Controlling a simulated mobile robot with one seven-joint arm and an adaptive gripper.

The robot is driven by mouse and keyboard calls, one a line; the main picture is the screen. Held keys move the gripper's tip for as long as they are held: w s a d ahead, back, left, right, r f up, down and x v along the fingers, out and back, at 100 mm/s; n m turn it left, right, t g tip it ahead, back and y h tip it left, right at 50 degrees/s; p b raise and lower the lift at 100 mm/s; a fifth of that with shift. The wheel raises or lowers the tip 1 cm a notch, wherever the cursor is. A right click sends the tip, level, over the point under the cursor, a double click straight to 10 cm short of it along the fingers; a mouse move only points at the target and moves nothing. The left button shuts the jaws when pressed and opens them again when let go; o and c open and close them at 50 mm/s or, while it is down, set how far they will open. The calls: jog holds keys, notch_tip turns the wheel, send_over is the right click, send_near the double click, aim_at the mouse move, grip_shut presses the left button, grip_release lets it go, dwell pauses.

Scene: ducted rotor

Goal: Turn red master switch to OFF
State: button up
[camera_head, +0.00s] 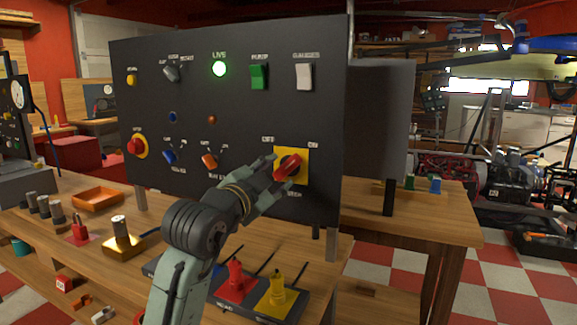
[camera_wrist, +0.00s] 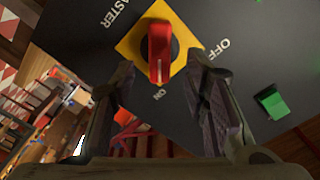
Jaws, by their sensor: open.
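The red master switch (camera_head: 288,168) is a rotary handle on a yellow square plate (camera_head: 304,155), low on the right of the dark panel. In the wrist view the red handle (camera_wrist: 159,52) stands on its yellow plate (camera_wrist: 133,43), with its white line end toward the ON label (camera_wrist: 159,94). The OFF label (camera_wrist: 222,49) is to the right and MASTER to the left. My gripper (camera_head: 271,177) is open in front of the switch. In the wrist view its fingers stand on either side of the handle, with gaps visible; I cannot tell how deep they reach.
The panel (camera_head: 240,120) also carries a green rocker (camera_head: 259,76), a white rocker (camera_head: 304,76) and several knobs. Below, a red piece (camera_head: 235,280) and a yellow piece (camera_head: 277,288) stand on the wooden bench, near my arm.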

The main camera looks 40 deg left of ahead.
aim_at(285, 168)
jog(key=p+x, duration=0.1)
jog(key=x, duration=0.4)
jog(key=shift+w, duration=0.3)
jog(key=shift+c, duration=0.4)
grip_shut()
